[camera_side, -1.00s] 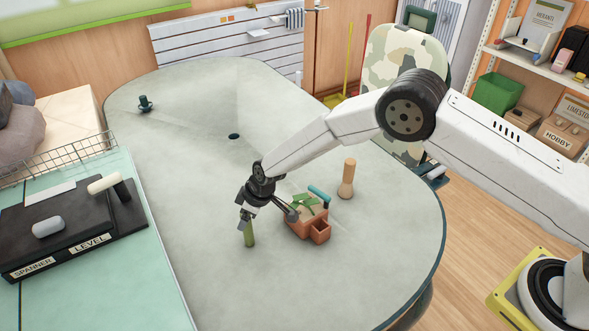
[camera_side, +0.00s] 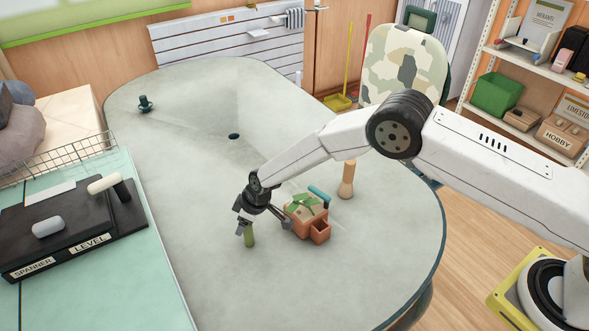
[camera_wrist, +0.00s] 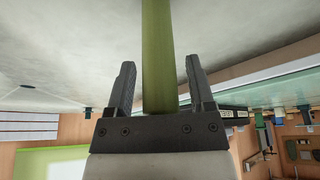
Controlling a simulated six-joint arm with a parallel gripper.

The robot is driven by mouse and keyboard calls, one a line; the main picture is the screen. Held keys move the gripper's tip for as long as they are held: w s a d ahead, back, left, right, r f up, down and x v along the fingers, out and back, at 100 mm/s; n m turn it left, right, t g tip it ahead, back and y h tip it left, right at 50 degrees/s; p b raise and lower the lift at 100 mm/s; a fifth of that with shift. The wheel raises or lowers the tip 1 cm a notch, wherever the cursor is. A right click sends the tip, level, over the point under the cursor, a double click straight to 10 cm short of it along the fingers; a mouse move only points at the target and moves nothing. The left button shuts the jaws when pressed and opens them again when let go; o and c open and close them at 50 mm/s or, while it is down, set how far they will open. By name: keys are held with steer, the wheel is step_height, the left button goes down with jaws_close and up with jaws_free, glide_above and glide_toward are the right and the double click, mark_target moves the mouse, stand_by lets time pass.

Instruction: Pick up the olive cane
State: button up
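The olive cane (camera_side: 249,239) stands upright on the grey-green table; its upper part is hidden by my gripper in the side view. My gripper (camera_side: 245,229) is pointed down over it. In the wrist view the cane (camera_wrist: 158,50) runs between my two fingers, with a narrow gap on each side. My gripper (camera_wrist: 160,80) is open around the cane and does not visibly press on it.
An orange-brown crate (camera_side: 319,232) with green pieces and a teal bar stands close to the right of my gripper. A wooden peg (camera_side: 347,180) stands behind it. A dark green knobbed piece (camera_side: 145,103) is far back left. The table's left and front areas are clear.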

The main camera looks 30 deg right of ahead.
jaws_close()
steer(key=shift+r, duration=0.1)
steer(key=s+d+r, duration=0.5)
steer(key=s+r, duration=0.7)
steer(key=s, duration=0.1)
steer(key=shift+d+r, duration=0.15)
steer(key=shift+r, duration=0.25)
stand_by(0.5)
stand_by(0.4)
